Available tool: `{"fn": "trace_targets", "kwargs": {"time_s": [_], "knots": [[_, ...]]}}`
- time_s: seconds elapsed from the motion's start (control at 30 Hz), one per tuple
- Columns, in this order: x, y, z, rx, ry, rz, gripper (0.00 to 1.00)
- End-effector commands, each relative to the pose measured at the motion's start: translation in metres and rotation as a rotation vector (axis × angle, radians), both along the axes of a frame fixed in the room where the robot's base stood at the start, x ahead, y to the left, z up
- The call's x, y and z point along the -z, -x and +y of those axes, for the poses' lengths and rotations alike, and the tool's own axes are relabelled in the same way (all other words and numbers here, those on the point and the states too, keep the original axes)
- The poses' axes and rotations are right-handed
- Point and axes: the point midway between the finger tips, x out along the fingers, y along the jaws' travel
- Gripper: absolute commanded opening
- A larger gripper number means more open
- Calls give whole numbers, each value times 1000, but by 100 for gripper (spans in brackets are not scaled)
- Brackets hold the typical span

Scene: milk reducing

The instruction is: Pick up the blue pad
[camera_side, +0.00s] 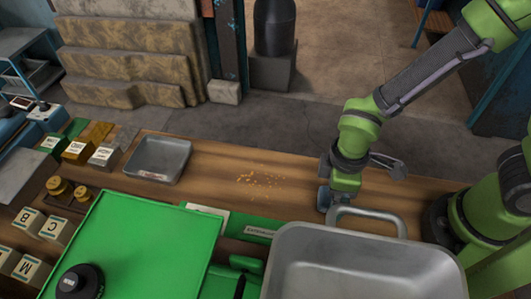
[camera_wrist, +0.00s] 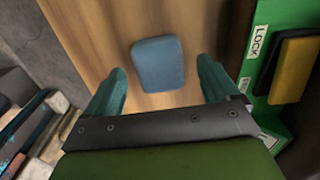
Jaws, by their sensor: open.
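The blue pad (camera_wrist: 158,64) is a small rounded block on the wooden table, seen in the wrist view. It lies ahead of and between the two teal fingers of my gripper (camera_wrist: 162,72). The fingers are open, with a gap on each side of the pad. I cannot tell how high the fingertips are above the table. In the side view my gripper (camera_side: 324,198) is low over the bench, behind the handle of a metal pan. A blue-grey shape shows at its end, and I cannot tell pad from fingers there.
A large metal pan (camera_side: 365,270) stands close in front of my gripper. A green box (camera_side: 150,240), a metal tray (camera_side: 158,158) and crumbs (camera_side: 260,182) are to the left. In the wrist view a green panel marked LOCK (camera_wrist: 258,45) is at the right. Bare wood (camera_side: 225,165) lies between tray and crumbs.

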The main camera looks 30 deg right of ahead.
Motion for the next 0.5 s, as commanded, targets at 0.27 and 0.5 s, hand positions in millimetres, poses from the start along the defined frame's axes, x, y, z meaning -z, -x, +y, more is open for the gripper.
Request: {"fn": "trace_targets", "kwargs": {"time_s": [0.27,0.5], "knots": [[20,0,0,1,0,0,88],[19,0,0,1,-1,-1,74]]}}
